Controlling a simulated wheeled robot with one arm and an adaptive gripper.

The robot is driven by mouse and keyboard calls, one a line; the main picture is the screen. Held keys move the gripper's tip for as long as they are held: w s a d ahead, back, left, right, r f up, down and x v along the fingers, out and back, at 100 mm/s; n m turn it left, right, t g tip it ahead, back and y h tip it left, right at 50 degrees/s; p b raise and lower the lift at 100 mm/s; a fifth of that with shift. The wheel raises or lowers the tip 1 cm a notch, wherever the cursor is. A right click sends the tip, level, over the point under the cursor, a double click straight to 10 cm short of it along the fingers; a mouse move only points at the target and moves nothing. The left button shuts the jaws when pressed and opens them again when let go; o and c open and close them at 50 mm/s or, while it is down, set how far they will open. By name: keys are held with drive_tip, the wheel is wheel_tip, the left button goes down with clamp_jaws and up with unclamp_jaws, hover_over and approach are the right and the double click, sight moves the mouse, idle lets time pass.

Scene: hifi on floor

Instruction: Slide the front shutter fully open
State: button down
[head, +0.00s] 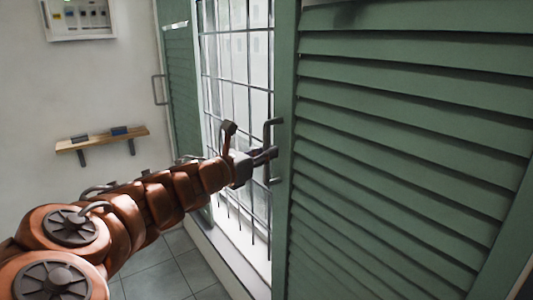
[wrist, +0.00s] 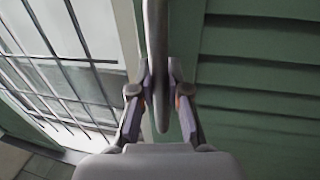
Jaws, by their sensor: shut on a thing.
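The front shutter (head: 410,160) is a green louvred panel filling the right of the head view. Its grey bar handle (head: 270,127) stands on the panel's left edge. My gripper (head: 268,155) is at this handle, on the handle's middle stretch. In the wrist view the handle (wrist: 158,60) runs upright between the two fingers of my gripper (wrist: 158,98), which are shut on it. The green shutter face (wrist: 255,110) lies behind and to the right there. The exact finger contact is small in the head view.
A barred window (head: 235,80) shows left of the front shutter, with a pale sill (head: 228,262) below. Another green shutter (head: 183,90) with a handle stands farther back. A wooden shelf (head: 100,139) and an electrical box (head: 80,17) are on the left wall.

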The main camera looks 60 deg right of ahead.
drive_tip(key=c, duration=1.1)
unclamp_jaws()
drive_tip(key=shift+s, duration=0.3)
drive_tip(key=shift+c, duration=0.2)
drive_tip(key=shift+a, duration=0.1)
drive_tip(key=shift+w, duration=0.1)
drive_tip(key=v, duration=1.2)
